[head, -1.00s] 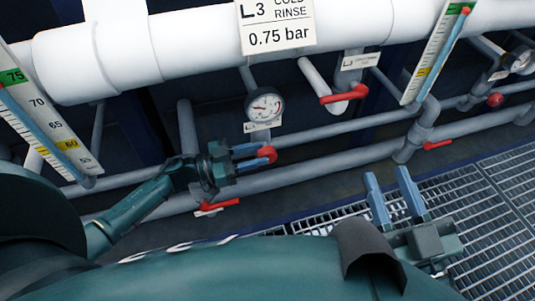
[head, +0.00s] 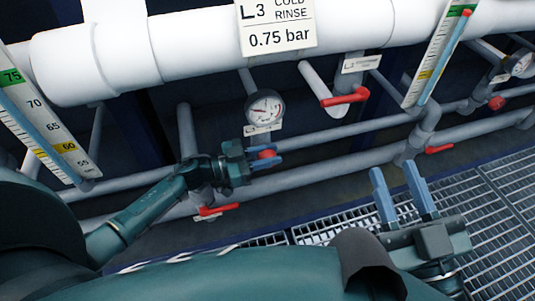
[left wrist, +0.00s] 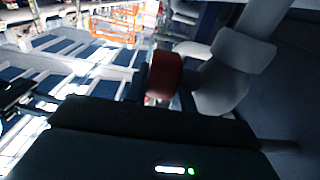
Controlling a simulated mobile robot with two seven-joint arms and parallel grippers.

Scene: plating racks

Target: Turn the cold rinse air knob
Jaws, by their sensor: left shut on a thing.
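The L3 cold rinse sign (head: 277,28) reading 0.75 bar hangs on the thick white pipe at the top of the head view. Below it is a round pressure gauge (head: 265,108) with a small label under it. A red knob (head: 266,154) sits on the pipework below the gauge. My left gripper (head: 266,158) is shut on this knob, with one blue finger on each side. The red knob also shows in the left wrist view (left wrist: 165,75), beside a grey pipe fitting. My right gripper (head: 402,195) is open and empty above the floor grating.
Red lever handles (head: 346,97) and (head: 218,209) stick out from nearby pipes. A second red knob (head: 496,103) is at the right. Level scales (head: 440,55) stand at both sides. Grey pipes run behind my left gripper. Floor grating (head: 495,210) lies at lower right.

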